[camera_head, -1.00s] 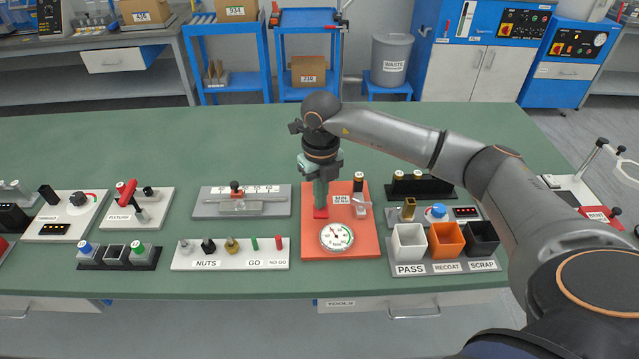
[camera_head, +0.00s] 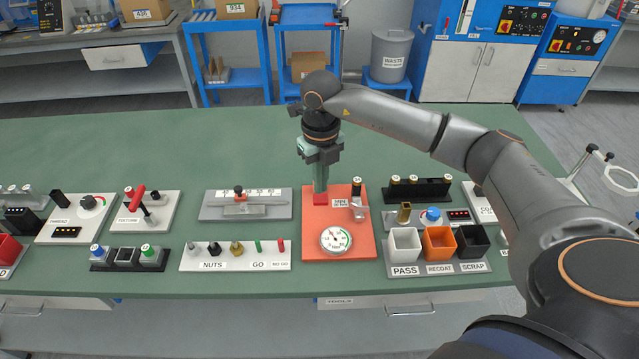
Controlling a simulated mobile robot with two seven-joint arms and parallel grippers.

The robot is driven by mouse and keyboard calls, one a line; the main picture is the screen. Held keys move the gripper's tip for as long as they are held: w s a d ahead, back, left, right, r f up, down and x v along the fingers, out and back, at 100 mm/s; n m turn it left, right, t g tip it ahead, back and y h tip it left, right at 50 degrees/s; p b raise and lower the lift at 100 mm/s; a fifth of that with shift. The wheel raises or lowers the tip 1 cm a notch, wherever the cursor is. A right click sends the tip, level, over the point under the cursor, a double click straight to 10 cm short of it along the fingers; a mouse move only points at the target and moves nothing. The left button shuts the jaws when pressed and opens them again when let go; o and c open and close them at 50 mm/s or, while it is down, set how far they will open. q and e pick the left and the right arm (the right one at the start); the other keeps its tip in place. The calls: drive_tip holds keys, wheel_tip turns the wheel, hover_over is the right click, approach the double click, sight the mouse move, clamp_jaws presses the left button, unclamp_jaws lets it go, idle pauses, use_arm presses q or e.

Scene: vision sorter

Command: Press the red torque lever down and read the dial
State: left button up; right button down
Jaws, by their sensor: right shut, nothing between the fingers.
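The orange torque plate (camera_head: 365,250) lies on the green bench in the middle of the view. The red torque lever (camera_head: 320,200) shows as a small red block near its upper left, and the rest is hidden by my gripper. My right gripper (camera_head: 320,190) points down over it, shut and empty. Its fingertips meet the red block in the picture, but I cannot tell whether they touch. The round white dial (camera_head: 336,240) sits on the plate's lower part, unobstructed. Its needle is too small to read. My left gripper is not in view.
A nuts tray (camera_head: 235,257) and a grey slide gauge (camera_head: 245,206) lie to the left. PASS, RECOAT and SCRAP bins (camera_head: 438,243) stand close on the right. A metal fitting (camera_head: 357,210) stands on the plate beside my gripper. The bench behind is clear.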

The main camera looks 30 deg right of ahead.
drive_tip(key=shift+r+p, duration=1.4)
drive_tip(key=shift+r, duration=0.85)
drive_tip(key=shift+f, duration=0.1)
